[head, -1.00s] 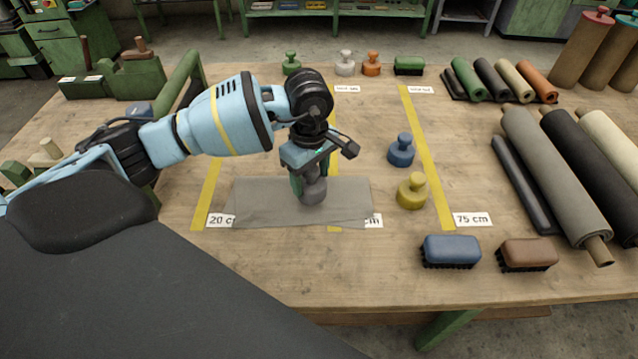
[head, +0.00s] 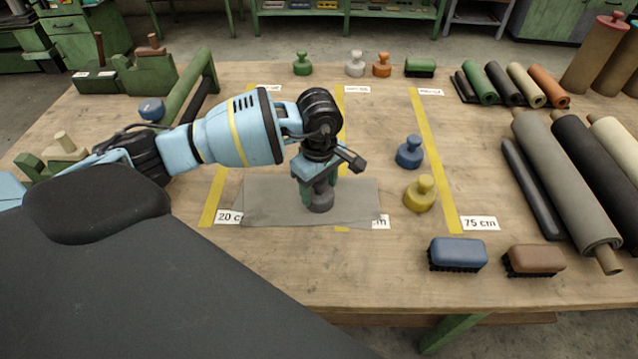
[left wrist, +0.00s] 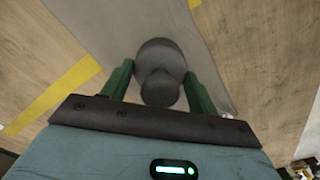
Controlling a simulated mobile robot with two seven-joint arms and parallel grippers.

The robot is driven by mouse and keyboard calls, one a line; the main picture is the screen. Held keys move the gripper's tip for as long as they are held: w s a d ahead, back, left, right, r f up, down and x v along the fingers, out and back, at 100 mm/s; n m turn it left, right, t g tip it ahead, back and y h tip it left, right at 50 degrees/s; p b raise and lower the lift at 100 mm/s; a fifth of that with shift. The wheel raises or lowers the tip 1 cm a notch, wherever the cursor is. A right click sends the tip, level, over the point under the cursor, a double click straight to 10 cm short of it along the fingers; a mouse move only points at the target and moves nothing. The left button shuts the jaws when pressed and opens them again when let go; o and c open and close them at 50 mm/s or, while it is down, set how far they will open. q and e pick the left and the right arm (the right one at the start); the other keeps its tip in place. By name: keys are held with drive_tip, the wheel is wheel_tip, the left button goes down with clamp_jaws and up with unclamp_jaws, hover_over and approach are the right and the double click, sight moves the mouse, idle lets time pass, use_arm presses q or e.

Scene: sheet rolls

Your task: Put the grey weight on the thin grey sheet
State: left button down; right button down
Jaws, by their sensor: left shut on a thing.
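The thin grey sheet (head: 270,205) lies flat on the table across the yellow lines by the 20 cm label. The grey weight (head: 321,203) is upright on or just above the sheet; a small gap cannot be ruled out. My left gripper (head: 321,190) points down over the sheet and is shut on the weight's knob. In the left wrist view the grey weight (left wrist: 160,65) sits between the two green fingers (left wrist: 160,88), with the sheet (left wrist: 205,50) behind it. My right gripper is not in view.
A blue weight (head: 410,152) and a yellow weight (head: 420,194) stand to the right of the sheet. A blue brush (head: 457,253) and a brown brush (head: 534,260) lie at the front. Large rolls (head: 565,180) fill the right side. Bare table lies in front of the sheet.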

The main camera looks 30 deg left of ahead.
use_arm(q)
drive_tip(key=shift+s+f, duration=0.2)
drive_tip(key=shift+f, duration=0.5)
drive_tip(key=c, duration=0.7)
unclamp_jaws()
drive_tip(key=shift+f, duration=0.1)
drive_tip(key=shift+c, duration=0.2)
drive_tip(key=o, duration=0.3)
drive_tip(key=shift+w, duration=0.15)
drive_tip(key=shift+r, duration=0.65)
wheel_tip(320, 180, up, 12)
drive_tip(key=shift+r, duration=0.25)
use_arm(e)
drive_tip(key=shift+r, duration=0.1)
